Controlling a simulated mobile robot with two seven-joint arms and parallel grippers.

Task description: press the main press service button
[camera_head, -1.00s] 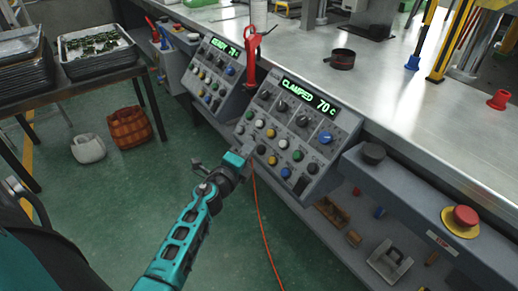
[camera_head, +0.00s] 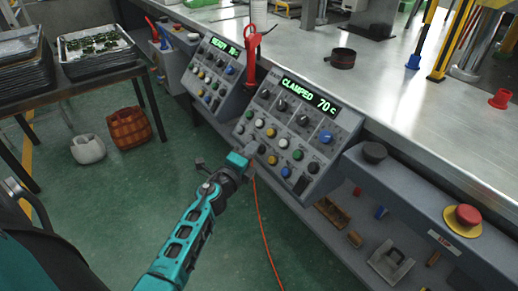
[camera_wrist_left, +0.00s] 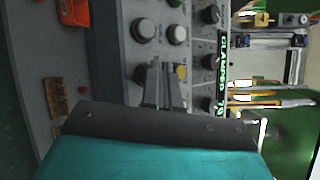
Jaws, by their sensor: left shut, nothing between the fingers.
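The near grey press panel (camera_head: 318,128) has a green display reading "CLAMPED 70 c". Below it are dark knobs and rows of white, yellow, green, blue and black buttons. I cannot read which is the service button. My left gripper (camera_head: 254,148) is shut and empty at the panel's lower left edge. In the left wrist view, its fingertips (camera_wrist_left: 162,68) are in front of the panel, between a yellow button (camera_wrist_left: 181,72) and a dark grey button (camera_wrist_left: 140,73). Two pale buttons lie above them in that view. I cannot tell whether the tips touch anything. My right gripper is not in view.
A red emergency stop (camera_head: 462,220) is at the right. A shelf (camera_head: 345,255) with loose parts lies below. An orange cable (camera_head: 264,225) hangs under the gripper.

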